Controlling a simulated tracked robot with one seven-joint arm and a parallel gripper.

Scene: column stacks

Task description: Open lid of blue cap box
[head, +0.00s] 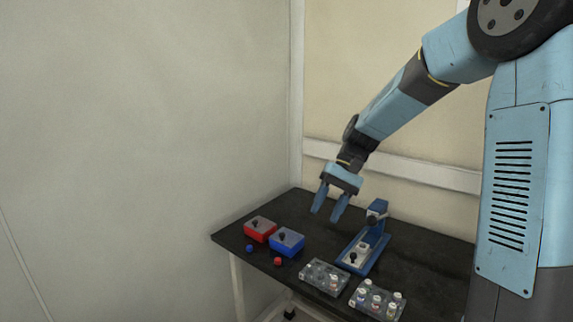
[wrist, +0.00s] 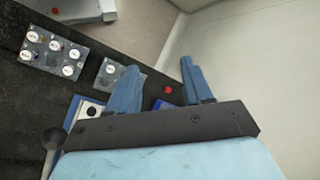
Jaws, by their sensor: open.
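The blue cap box (head: 287,241) stands on the dark table, with a grey lid on top that carries a dark knob; the lid looks shut. The red cap box (head: 260,229) stands just left of it, also with a grey lid and dark knob. My gripper (head: 329,212) is open and empty, above the table, to the right of the blue box and higher than it. In the wrist view my gripper's two blue fingers (wrist: 157,88) are spread apart. A small blue part shows between them, mostly hidden; I cannot tell for sure that it is the blue box.
A blue stand (head: 366,247) is right of the boxes. Two clear racks with vials (head: 324,277) (head: 377,299) sit at the table's front. A blue cap (head: 249,248) and a red cap (head: 277,261) lie before the boxes. Walls rise behind the table.

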